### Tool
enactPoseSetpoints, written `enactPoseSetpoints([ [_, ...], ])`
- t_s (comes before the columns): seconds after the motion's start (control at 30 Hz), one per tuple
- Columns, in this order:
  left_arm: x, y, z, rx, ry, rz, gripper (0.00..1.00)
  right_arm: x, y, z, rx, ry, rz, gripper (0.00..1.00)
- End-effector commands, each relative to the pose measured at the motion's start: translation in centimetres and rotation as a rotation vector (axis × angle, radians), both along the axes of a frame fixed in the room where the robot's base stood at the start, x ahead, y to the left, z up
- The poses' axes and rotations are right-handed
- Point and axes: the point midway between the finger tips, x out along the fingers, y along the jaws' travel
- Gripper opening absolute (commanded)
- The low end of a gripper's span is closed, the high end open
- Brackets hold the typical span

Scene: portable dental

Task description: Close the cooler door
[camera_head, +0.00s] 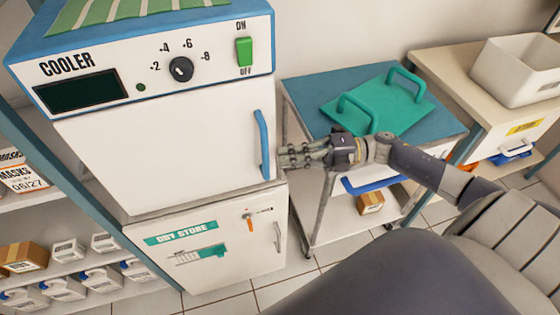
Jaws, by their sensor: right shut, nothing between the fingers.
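The cooler (150,50) stands at the left, with a blue and white top panel holding a dark display, a dial and a green switch. Its white door (160,145) has a blue vertical handle (263,145) at the right edge. The door looks shut or nearly shut; I cannot tell whether a small gap is left. My right gripper (284,155) is shut and empty, its fingertips pointing left just beside the handle and the door's right edge. I cannot tell whether they touch. My left gripper is not in view.
Below the cooler is a white dry store unit (210,275). A cart (445,122) with a green tray (395,120) stands behind my right arm. A counter with a white bin (515,75) is at the right. Shelves with boxes (20,255) are at the left.

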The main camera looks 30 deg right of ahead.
Motion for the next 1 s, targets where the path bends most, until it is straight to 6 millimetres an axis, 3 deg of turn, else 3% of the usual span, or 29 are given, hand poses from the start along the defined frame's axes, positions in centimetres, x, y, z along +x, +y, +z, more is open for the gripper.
enactPoseSetpoints([
  [0.67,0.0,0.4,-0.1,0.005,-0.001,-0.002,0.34,0.1,-0.9,0.0,-0.001,0.001,-0.020,0.00],
  [0.77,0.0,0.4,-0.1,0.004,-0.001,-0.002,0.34,-0.2,-1.6,-0.1,-0.001,0.003,-0.020,0.00],
  [1.0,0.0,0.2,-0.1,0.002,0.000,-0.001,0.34,-1.8,-5.2,-0.1,-0.002,0.004,-0.022,0.00],
])
